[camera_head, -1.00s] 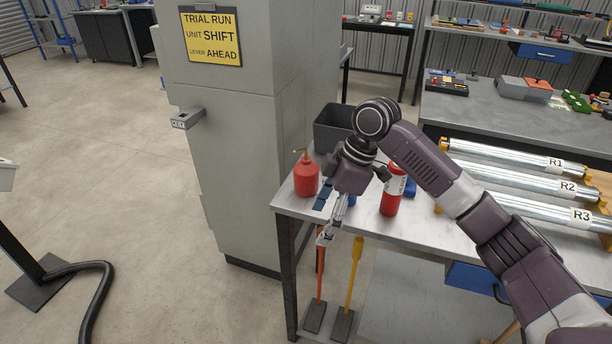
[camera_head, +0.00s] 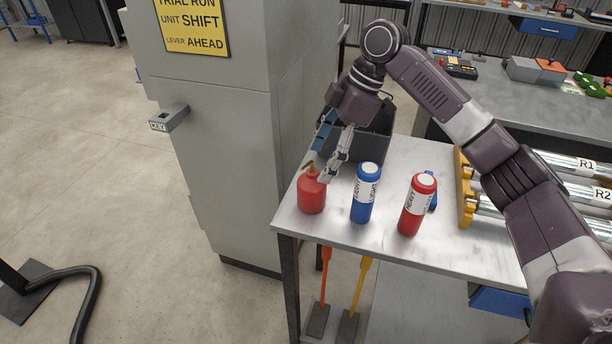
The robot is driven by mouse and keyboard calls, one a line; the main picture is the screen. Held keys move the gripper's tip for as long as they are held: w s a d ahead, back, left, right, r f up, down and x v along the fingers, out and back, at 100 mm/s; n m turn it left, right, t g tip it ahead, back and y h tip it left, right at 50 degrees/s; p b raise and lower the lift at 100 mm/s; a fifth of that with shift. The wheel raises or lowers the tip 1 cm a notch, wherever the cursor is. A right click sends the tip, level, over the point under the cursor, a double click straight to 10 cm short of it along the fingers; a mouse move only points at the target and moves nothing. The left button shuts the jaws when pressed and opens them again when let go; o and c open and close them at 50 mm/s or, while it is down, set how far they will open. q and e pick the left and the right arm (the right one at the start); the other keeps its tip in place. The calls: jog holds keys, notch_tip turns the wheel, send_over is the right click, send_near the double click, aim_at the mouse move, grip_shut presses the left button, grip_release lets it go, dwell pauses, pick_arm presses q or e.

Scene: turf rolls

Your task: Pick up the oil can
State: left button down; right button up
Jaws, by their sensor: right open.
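The oil can (camera_head: 311,195) is a small red can with a brass-coloured spout on top. It stands upright at the left end of the metal workbench (camera_head: 402,259). My right gripper (camera_head: 318,172) reaches down from above, open, with its fingers at the can's upper part, by the spout. One finger overlaps the can's right shoulder in the picture; I cannot tell if it touches. Nothing is held. My left gripper is not in view.
A blue bottle (camera_head: 364,197) and a red bottle (camera_head: 416,207) stand right of the can. A dark bin (camera_head: 372,143) is behind my gripper. Labelled metal rollers (camera_head: 570,165) lie at the right. A grey cabinet (camera_head: 225,165) stands close on the left.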

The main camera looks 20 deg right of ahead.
aim_at(318, 174)
jog(key=f, duration=0.1)
jog(key=a+f, duration=0.1)
jog(key=f, duration=0.1)
jog(key=s+f+p, duration=0.1)
jog(key=shift+a+f, duration=0.25)
jog(key=shift+w+x, duration=0.25)
jog(key=shift+x, duration=0.9)
jog(key=shift+f, duration=0.2)
jog(key=c, duration=1.6)
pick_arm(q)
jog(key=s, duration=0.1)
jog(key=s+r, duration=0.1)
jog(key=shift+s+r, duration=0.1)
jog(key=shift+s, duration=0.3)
pick_arm(e)
jog(key=shift+r, duration=0.1)
jog(key=shift+c, duration=0.2)
jog(key=shift+r, duration=0.1)
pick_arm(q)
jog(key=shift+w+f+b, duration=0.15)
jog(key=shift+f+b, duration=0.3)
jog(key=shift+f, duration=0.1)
pick_arm(e)
notch_tip(318, 174, up, 20)
